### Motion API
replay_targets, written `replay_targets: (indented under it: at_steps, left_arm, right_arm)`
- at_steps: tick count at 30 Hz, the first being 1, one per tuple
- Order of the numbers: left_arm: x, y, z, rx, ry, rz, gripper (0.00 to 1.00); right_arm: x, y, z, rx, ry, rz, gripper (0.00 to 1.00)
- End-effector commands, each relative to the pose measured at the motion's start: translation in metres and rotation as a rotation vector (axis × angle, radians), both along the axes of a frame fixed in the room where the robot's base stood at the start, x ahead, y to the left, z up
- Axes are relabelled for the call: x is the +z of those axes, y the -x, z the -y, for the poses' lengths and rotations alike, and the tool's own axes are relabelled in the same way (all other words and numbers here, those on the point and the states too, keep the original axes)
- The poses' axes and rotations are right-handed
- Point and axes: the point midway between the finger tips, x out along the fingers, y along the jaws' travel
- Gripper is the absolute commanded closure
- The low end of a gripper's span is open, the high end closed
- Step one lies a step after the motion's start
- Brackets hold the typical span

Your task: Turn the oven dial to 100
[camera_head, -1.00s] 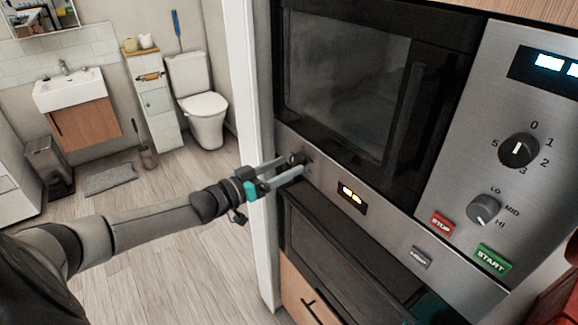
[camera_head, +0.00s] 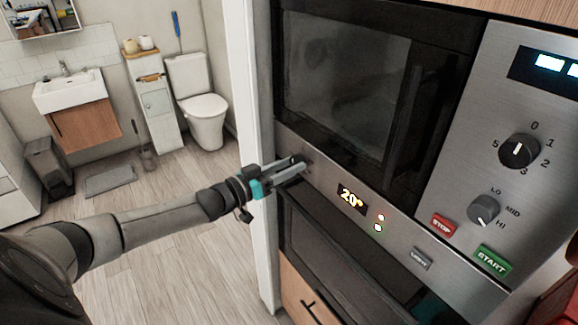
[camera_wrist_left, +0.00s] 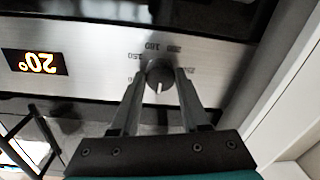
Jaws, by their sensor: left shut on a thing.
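The oven dial (camera_wrist_left: 159,75) is a dark round knob with a white pointer mark, on the steel strip below the upper appliance. In the left wrist view it sits between the two fingertips of my left gripper (camera_wrist_left: 160,82), which is shut on it. Numbers such as 150, 180 and 200 stand around it, upside down in that view. In the head view my left gripper (camera_head: 297,170) reaches the strip from the left and mostly hides the dial. The oven display (camera_head: 351,198) reads 20°; it also shows in the left wrist view (camera_wrist_left: 35,62). My right gripper is not in view.
The microwave (camera_head: 345,75) is above the strip, and the oven door (camera_head: 345,255) is below it. A panel with two knobs (camera_head: 519,151), a red stop button (camera_head: 442,225) and a green start button (camera_head: 491,260) is at the right. A white wall edge (camera_head: 252,120) stands close left.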

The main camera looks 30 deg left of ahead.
Motion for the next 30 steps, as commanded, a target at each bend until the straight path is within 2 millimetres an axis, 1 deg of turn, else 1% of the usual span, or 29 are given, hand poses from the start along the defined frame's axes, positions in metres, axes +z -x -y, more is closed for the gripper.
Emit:
replay_targets:
  at_steps: [1,6,7,8,14,20,26,30]
  left_arm:
    - [-0.0001,0.0001,-0.0001,0.000,0.000,0.000,0.76]
    - [-0.0001,0.0002,-0.0001,0.000,0.000,0.000,0.95]
    - [-0.0001,0.0002,-0.0001,0.000,0.000,0.000,0.99]
    - [0.0000,0.0002,-0.0002,0.000,0.000,0.000,1.00]
    - [-0.0001,0.0002,-0.0001,0.000,-0.003,0.001,1.00]
    - [-0.0001,0.0002,-0.0001,0.000,-0.042,0.017,1.00]
    - [-0.0004,0.0002,-0.0002,0.001,-0.148,0.061,1.00]
    - [-0.0007,0.0000,-0.0002,0.001,-0.257,0.107,1.00]
  right_arm:
    - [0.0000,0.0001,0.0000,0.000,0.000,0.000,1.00]
    - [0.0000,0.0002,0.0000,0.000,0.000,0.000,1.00]
    - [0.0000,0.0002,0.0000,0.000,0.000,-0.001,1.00]
    - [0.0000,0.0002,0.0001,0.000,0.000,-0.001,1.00]
    - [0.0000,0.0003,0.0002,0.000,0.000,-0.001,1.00]
    - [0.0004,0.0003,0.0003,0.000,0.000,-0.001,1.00]
    - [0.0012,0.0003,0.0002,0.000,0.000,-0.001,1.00]
    - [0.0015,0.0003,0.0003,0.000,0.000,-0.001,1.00]
